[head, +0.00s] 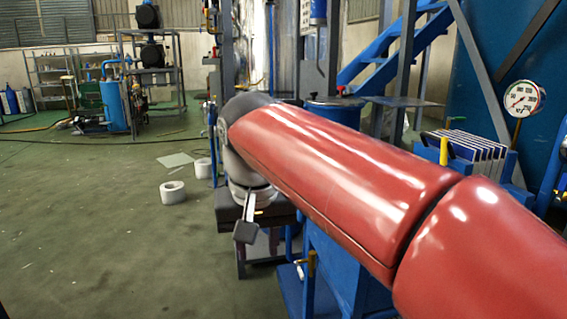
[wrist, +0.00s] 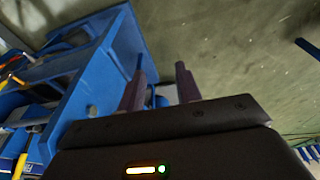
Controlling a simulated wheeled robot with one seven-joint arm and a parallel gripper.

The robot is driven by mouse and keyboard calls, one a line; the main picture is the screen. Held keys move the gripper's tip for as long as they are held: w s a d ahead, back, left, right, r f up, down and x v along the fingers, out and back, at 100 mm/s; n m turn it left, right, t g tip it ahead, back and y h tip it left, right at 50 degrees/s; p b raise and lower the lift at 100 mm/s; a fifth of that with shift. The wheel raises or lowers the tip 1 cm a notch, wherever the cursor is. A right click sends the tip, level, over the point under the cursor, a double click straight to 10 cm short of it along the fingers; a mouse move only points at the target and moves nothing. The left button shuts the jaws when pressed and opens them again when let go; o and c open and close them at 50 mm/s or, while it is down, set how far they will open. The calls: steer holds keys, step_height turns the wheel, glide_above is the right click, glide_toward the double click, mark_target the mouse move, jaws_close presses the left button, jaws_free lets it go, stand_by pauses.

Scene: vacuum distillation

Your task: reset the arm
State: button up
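My arm reaches across the head view from the lower right, with its red links sloping up and left to a bent dark and grey joint. Beyond the joint the wrist points down. In the wrist view my gripper (wrist: 160,73) shows two dark fingers standing apart with a clear gap. Nothing is between them. Past the fingers are a blue metal frame (wrist: 88,97) on the left and green floor on the right.
Blue equipment stands beneath and behind my arm, with a pressure gauge (head: 522,98) at the right. Blue stairs (head: 385,58) rise behind. A blue tank (head: 114,106) stands farther back. The left foreground floor is clear.

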steer(key=s+d+f+m+t, duration=0.1)
steer(key=s+d+f, duration=0.5)
steer(key=d, duration=0.3)
steer(key=s+d+f+m+t, duration=0.1)
steer(key=s+d+f+t, duration=0.1)
steer(key=s+d+f, duration=0.4)
steer(key=d+f+p, duration=0.1)
steer(key=d, duration=0.3)
steer(key=shift+s+d+f, duration=0.15)
steer(key=shift+d+f, duration=0.1)
